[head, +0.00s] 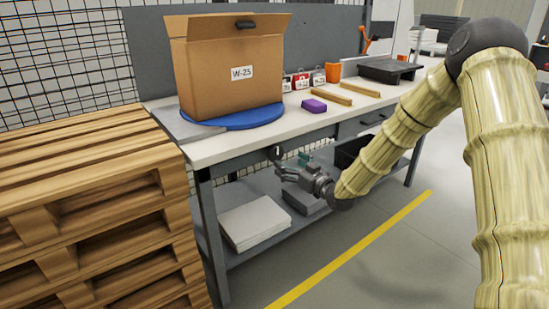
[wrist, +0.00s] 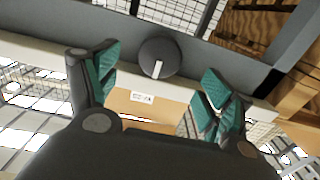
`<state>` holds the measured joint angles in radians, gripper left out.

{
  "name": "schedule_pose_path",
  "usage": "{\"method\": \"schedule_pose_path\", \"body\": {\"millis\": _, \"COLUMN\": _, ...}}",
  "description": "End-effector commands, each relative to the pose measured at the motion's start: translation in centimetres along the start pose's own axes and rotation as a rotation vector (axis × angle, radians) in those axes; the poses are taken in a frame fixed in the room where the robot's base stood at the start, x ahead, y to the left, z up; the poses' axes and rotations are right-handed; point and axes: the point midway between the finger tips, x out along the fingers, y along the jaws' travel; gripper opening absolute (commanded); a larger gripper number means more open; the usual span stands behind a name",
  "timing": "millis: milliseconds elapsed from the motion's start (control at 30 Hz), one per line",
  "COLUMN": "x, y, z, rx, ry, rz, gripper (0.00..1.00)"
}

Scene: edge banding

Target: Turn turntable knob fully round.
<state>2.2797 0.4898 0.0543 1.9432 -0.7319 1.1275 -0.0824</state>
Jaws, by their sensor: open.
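The turntable is a blue disc (head: 240,118) on the workbench, with an open cardboard box (head: 225,80) marked W-25 on it. The knob (wrist: 159,57) is a dark round dial with a white pointer mark, on the grey front rail of the bench. In the head view the knob (head: 277,152) shows small, just above my fingers. My gripper (head: 277,166) is open and empty in front of the bench. In the wrist view my gripper (wrist: 157,73) has its two green-padded fingers apart, one on each side of the knob in the picture. Contact with the knob is not visible.
A stack of wooden pallets (head: 90,200) stands at the left. A lower shelf (head: 232,252) holds a white stack (head: 255,222) and a black bin (head: 352,155). A purple block (head: 314,105) and wooden strips lie on the benchtop. The floor right of the bench is clear.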

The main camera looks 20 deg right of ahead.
Motion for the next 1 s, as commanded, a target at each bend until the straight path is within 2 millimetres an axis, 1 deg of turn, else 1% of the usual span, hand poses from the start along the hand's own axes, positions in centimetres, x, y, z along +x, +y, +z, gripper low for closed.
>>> {"method": "schedule_pose_path", "body": {"millis": 33, "x": 0.8, "y": -0.1, "z": 0.1, "rx": -0.001, "ry": 0.000, "rz": -0.002, "gripper": 0.81}}
{"method": "schedule_pose_path", "body": {"millis": 300, "x": 5.2, "y": -0.1, "z": 0.2, "rx": -0.001, "ry": -0.001, "rz": 0.000, "gripper": 0.81}}
{"method": "schedule_pose_path", "body": {"millis": 500, "x": 7.7, "y": -0.1, "z": 0.2, "rx": 0.000, "ry": -0.002, "rz": 0.000, "gripper": 0.81}}
{"method": "schedule_pose_path", "body": {"millis": 700, "x": 8.9, "y": -0.1, "z": 0.1, "rx": 0.001, "ry": -0.001, "rz": 0.000, "gripper": 0.81}}
{"method": "schedule_pose_path", "body": {"millis": 1000, "x": 9.0, "y": -0.1, "z": 0.1, "rx": 0.002, "ry": -0.002, "rz": 0.000, "gripper": 0.81}}
